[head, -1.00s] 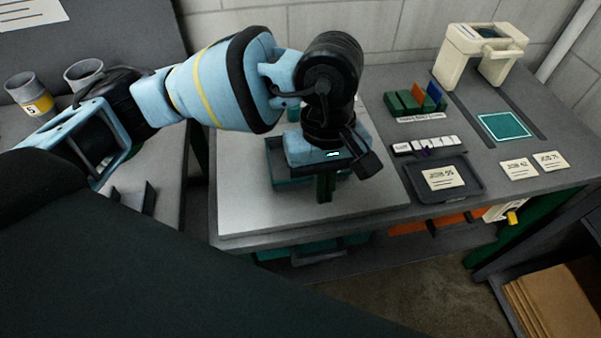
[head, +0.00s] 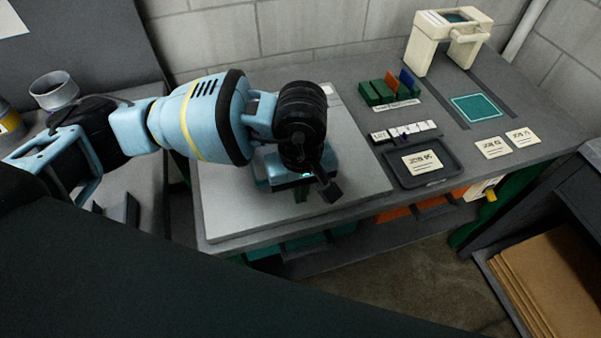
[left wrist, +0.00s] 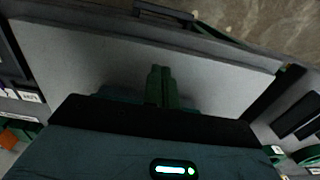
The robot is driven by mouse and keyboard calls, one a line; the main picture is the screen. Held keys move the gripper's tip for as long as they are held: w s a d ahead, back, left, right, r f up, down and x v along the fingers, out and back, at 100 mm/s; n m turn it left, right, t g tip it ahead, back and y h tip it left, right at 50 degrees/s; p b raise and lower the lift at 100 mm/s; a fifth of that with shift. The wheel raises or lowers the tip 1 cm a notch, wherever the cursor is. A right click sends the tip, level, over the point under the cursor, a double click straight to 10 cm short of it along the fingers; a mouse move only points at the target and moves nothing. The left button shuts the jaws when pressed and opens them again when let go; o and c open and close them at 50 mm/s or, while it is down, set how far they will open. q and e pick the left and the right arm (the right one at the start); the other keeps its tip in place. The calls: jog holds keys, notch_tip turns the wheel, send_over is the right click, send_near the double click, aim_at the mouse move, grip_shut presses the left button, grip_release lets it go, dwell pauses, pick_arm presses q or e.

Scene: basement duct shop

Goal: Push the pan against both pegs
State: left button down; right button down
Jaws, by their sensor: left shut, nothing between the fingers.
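My left gripper (head: 300,197) is shut and empty, pointing down over the pale grey board on the bench. In the left wrist view its two green fingers (left wrist: 161,88) are together. A dark green-teal piece, seemingly the pan (left wrist: 118,95), shows low on both sides of the fingers in that view. In the head view the wrist and gripper body hide nearly all of it. I cannot tell whether the fingers touch it. I cannot make out either peg. My right gripper is not in view.
The pale board (head: 235,215) has clear space around the gripper. To its right lie a dark tray (head: 447,176) with a card, a row of white labelled pieces (head: 405,131) and green blocks (head: 378,93). A cream stand (head: 425,45) is at the back.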

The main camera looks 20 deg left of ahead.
aim_at(260, 176)
pick_arm(q)
jog(key=shift+f, duration=0.9)
jog(key=shift+w+a+r, duration=0.2)
jog(key=shift+w+a, duration=0.5)
jog(key=shift+w, duration=0.35)
jog(key=shift+w+a+p, duration=0.3)
jog(key=shift+w+a, duration=0.1)
jog(key=shift+w, duration=0.2)
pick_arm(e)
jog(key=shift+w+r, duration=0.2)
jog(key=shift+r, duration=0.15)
pick_arm(q)
jog(key=shift+f, duration=0.1)
